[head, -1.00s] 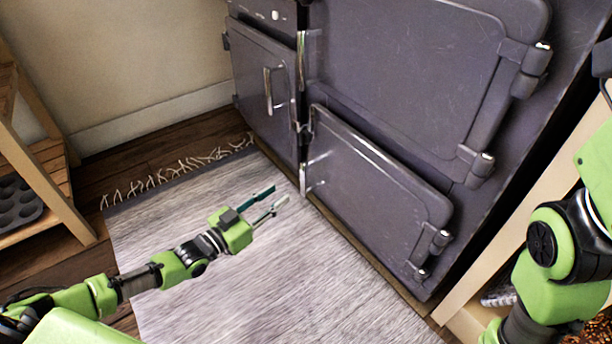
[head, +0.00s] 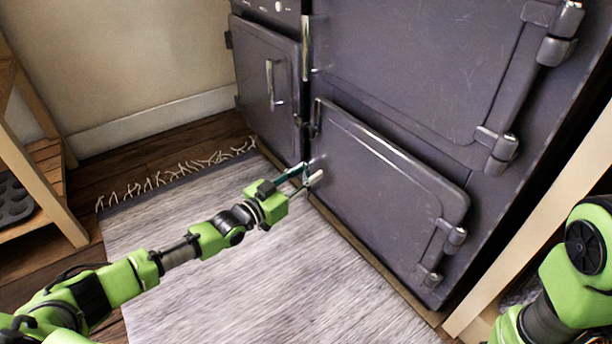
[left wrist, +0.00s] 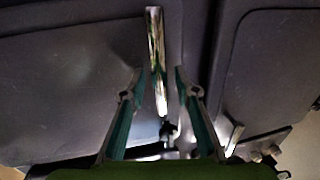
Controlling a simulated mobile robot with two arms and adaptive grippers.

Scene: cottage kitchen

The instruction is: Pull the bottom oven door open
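The bottom oven door (head: 390,190) is a dark grey panel low on the stove, and it looks closed. Its chrome handle, on the door's left side, is mostly hidden by my left gripper (head: 309,174) in the head view. In the left wrist view a shiny upright bar (left wrist: 157,60), apparently this handle, lies between the spread fingers of my left gripper (left wrist: 159,82). The fingers are open, with a gap on each side of the bar. I cannot tell whether either touches it. My right gripper is out of view.
A larger upper door (head: 420,60) is above, and a smaller left door (head: 265,85) has its own chrome handle (head: 270,85). A grey fringed rug (head: 230,290) covers the floor in front. A wooden shelf (head: 45,190) stands at the left.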

